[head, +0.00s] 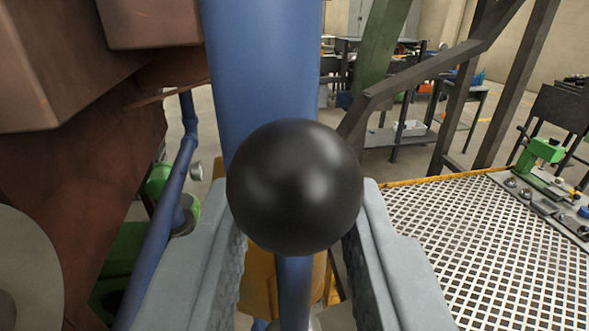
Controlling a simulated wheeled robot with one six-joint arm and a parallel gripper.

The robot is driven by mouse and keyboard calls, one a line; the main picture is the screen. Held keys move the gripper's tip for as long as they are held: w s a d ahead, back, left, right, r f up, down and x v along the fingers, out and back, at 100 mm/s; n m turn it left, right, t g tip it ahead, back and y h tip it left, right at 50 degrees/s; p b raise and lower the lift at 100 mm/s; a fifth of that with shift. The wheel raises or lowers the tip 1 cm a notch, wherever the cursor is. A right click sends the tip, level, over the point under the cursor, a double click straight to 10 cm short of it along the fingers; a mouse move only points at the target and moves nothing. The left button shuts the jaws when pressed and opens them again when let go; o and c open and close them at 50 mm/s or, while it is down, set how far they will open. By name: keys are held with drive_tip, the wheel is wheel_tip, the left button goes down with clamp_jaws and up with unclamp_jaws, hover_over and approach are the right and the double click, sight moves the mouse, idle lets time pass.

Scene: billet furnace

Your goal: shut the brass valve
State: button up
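A glossy black ball knob (294,187) is in the middle of the head view. A blue stem (294,290) shows below it, between the jaws. The two grey jaws of my gripper (297,225) stand apart, one on each side of the knob and stem. There is clear space between each jaw and the stem. The knob covers the fingertips, so I cannot tell whether the jaws touch it. A yellow-brown piece (260,283) shows partly behind the stem; I cannot tell if it is the brass valve's body.
A thick blue pipe (262,70) rises just behind the knob. A rusty brown furnace structure (80,160) and a thin blue pipe (160,235) crowd the left. A white perforated platform (490,255) lies at right, with dark steel posts (490,90) behind it.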

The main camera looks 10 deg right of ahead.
drive_tip(key=shift+w, duration=0.25)
drive_tip(key=shift+c, duration=0.2)
clamp_jaws()
